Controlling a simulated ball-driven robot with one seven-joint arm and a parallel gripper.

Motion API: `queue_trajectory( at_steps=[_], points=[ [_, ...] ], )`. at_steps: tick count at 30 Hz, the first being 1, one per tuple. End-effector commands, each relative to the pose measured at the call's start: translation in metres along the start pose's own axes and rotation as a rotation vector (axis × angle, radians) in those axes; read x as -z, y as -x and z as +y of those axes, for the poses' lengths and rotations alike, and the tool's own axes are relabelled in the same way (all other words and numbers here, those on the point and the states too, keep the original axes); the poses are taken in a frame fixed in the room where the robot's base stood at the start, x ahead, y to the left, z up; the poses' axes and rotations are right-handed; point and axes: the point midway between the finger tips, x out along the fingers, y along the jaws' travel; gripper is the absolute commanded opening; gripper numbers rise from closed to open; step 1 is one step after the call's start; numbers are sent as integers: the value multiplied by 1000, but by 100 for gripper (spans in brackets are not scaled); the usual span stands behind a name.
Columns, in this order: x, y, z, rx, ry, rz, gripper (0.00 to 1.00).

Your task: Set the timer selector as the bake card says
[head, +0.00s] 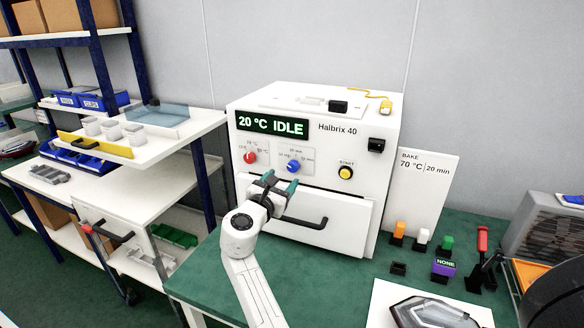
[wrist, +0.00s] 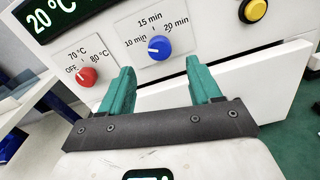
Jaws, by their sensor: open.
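The timer selector is a blue knob (head: 293,166) on the white oven's front, and it also shows in the wrist view (wrist: 159,47). Marks for 10, 15 and 20 min surround it. Its white pointer appears turned left, toward 10 min. The bake card (head: 424,182), right of the oven, reads 70 °C and 20 min. My gripper (head: 280,182) is open and empty in front of the oven, just below the blue knob. In the wrist view its teal fingers (wrist: 158,70) are spread either side of the knob's line, apart from it.
A red temperature knob (head: 250,157), its pointer toward OFF, is left of the timer. A yellow START button (head: 345,172) is right. The display (head: 271,125) reads 20 °C IDLE. A drawer with a black handle (head: 304,222) lies below. Small coloured blocks stand near the card.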

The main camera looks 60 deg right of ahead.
Motion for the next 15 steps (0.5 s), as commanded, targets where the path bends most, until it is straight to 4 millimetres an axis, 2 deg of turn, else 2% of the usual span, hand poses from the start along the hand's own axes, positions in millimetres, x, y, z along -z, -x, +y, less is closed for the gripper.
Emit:
queue_trajectory(
  at_steps=[1, 6, 10, 15],
  points=[
    [-2, -11, -1, 6, -1, 2, 63],
    [-2, -41, 0, 4, -3, 2, 63],
    [-1, -58, -1, 4, -3, 1, 63],
    [-1, -70, 0, 2, -3, 1, 63]
  ],
)
